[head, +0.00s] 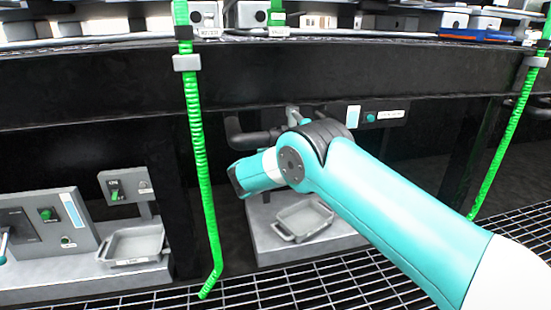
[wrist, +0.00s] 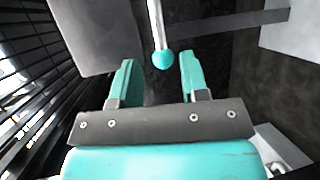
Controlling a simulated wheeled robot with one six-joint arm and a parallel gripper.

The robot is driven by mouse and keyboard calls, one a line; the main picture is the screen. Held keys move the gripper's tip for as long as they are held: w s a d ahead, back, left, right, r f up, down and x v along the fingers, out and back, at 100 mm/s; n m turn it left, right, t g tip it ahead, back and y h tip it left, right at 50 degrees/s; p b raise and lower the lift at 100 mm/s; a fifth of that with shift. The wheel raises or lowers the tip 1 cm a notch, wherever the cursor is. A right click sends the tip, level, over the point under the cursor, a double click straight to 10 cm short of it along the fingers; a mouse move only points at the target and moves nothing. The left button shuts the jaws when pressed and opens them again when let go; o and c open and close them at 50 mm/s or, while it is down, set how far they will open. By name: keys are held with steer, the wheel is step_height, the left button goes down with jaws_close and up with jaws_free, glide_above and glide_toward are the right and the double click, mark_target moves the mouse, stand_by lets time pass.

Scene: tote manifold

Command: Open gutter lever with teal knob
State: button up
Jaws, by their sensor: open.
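The lever shows in the wrist view as a pale metal rod (wrist: 155,22) ending in a round teal knob (wrist: 162,60). My gripper (wrist: 157,66) is open, with one teal finger on each side of the knob in the picture. Gaps show between the knob and both fingers; whether the knob is in depth between the tips or beyond them I cannot tell. In the head view my gripper points left below the dark beam, its fingers not clearly seen. I cannot make out the lever there; my arm covers part of that area.
A grey tray (head: 303,220) sits on a ledge below my arm. A dark pipe (head: 250,137) runs behind my wrist. Green ribbed hoses hang at left (head: 200,150) and right (head: 500,140). A panel with a small teal round part (head: 371,117) is behind my arm.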

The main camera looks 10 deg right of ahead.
steer(key=b+x, duration=0.3)
steer(key=x, duration=0.3)
steer(key=shift+f, duration=0.2)
steer(key=shift+w+d+b, duration=0.15)
steer(key=shift+w+b, duration=0.15)
steer(key=shift+w, duration=0.15)
steer(key=shift+r, duration=0.1)
steer(key=shift+c, duration=0.2)
jaws_close()
